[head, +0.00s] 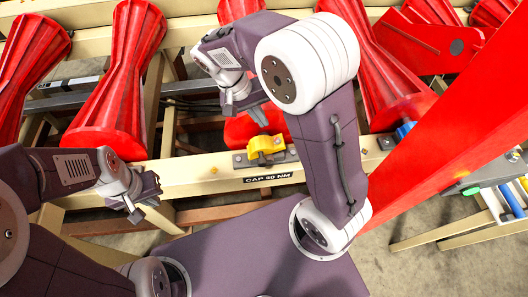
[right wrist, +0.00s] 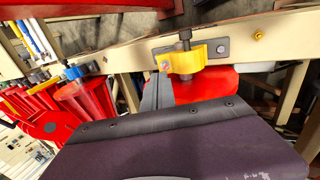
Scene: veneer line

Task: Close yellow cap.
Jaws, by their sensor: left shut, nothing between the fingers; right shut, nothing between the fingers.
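The yellow cap (head: 265,146) sits on a grey metal plate on the cream beam, just above a black label reading "CAP 30 NM" (head: 268,178). In the right wrist view the yellow cap (right wrist: 187,60) shows close up, with a dark bolt (right wrist: 185,38) at it. I cannot tell whether the cap is fully seated. My right gripper (head: 262,120) is shut and empty, just behind the cap in the head view; its fingers (right wrist: 157,90) show beside the cap, contact unclear. My left gripper (head: 137,212) is shut and empty, left of the cap near the beam's front edge.
Large red ribbed rollers (head: 115,85) stand behind the cream beam (head: 195,172). A sloping red bar (head: 450,130) crosses at the right. A blue cap (head: 405,130) is further right along the beam. A side table (head: 495,185) holds coloured tools.

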